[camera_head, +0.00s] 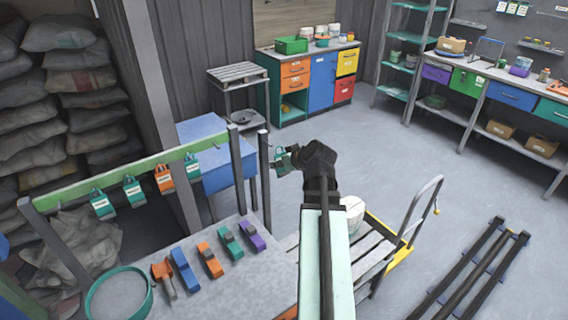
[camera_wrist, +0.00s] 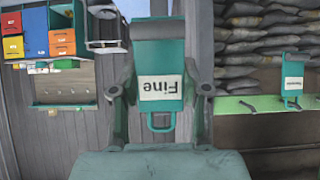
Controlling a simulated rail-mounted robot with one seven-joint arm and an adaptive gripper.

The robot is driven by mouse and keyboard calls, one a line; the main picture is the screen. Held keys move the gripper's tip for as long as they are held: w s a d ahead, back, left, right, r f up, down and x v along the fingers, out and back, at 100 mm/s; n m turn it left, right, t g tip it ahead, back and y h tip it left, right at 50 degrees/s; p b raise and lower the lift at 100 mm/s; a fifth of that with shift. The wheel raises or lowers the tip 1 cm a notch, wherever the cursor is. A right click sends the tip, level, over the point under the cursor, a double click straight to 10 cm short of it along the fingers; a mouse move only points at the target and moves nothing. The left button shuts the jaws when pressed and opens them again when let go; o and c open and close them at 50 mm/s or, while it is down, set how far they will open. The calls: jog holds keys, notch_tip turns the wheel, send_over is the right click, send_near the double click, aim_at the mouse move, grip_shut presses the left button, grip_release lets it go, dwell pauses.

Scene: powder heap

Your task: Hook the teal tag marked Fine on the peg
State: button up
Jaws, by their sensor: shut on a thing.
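The teal tag marked Fine (camera_wrist: 160,85) sits between the fingers of my gripper (camera_wrist: 160,88), its lettering upside down in the wrist view. In the head view my gripper (camera_head: 291,160) is shut on this tag (camera_head: 281,163) and holds it in the air, right of the rack's dark posts. In the wrist view, dark pegs (camera_wrist: 247,106) stick out from the rail.
A grey table (camera_head: 240,285) below the rail holds several coloured clamp-like pieces (camera_head: 185,270) and a teal ring (camera_head: 119,296). Two dark upright posts (camera_head: 264,180) stand between gripper and rail. A blue box (camera_head: 225,165) is behind. A cart (camera_head: 375,250) stands at right.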

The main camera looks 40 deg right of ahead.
jog(key=shift+w+d+f+b, duration=0.1)
jog(key=shift+w+f, duration=0.15)
jog(key=shift+w, duration=0.7)
jog(key=shift+w+d+f+b, duration=0.1)
jog(key=shift+w+f, duration=0.1)
jog(key=shift+w, duration=0.8)
jog(key=shift+w+d+f+b, duration=0.1)
jog(key=shift+w+f, duration=0.15)
jog(key=shift+w, duration=0.7)
jog(key=o, duration=1.2)
jog(key=v, duration=1.2)
